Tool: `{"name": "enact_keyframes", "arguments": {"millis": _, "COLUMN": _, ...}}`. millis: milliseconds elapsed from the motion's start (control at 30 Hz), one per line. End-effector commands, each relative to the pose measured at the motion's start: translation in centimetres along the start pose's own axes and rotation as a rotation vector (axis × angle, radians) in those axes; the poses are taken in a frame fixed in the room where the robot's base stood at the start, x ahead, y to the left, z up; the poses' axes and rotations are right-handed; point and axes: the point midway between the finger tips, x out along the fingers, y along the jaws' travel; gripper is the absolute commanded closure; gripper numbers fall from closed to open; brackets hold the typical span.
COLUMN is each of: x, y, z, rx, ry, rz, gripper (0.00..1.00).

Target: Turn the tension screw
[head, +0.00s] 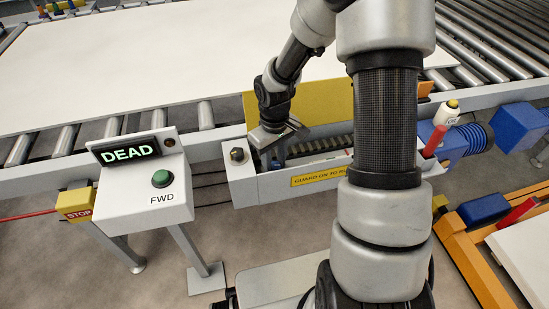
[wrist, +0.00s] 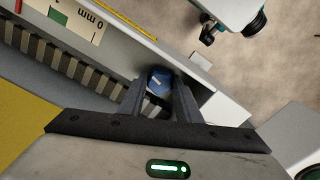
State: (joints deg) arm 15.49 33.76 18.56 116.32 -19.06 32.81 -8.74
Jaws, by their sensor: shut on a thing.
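My gripper (head: 276,158) reaches down into the left end of the grey belt trough (head: 272,188). In the wrist view its two fingers are closed around a blue round head with a pale mark (wrist: 158,78), which I take to be the tension screw. The fingers stand on either side of the head. In the head view the gripper and the trough wall hide this head. A ribbed belt (wrist: 85,82) runs along the trough. A scale plate marked "0 mm" (wrist: 72,18), with red and green parts, lies beside the belt in the wrist view.
The control box (head: 140,185) at left shows "DEAD" (head: 128,153) and has a green FWD button (head: 162,179). A yellow STOP box (head: 77,204) is beside it. A yellow guard plate (head: 310,104) stands behind the trough. A bottle (head: 446,113) and red handle (head: 435,140) are at right.

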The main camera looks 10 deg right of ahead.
Motion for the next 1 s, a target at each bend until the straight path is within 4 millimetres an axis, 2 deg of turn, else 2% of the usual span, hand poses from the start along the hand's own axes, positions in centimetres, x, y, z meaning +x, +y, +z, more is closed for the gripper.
{"name": "enact_keyframes", "arguments": {"millis": 200, "x": -0.33, "y": -0.04, "z": -0.03, "rx": -0.181, "ry": 0.0, "rz": -0.001, "gripper": 0.92}}
{"name": "enact_keyframes", "arguments": {"millis": 500, "x": -0.21, "y": -0.03, "z": -0.08, "rx": -0.35, "ry": 0.002, "rz": 0.0, "gripper": 0.92}}
{"name": "enact_keyframes", "arguments": {"millis": 1000, "x": -0.07, "y": -0.02, "z": -0.1, "rx": -0.422, "ry": 0.002, "rz": 0.001, "gripper": 0.92}}
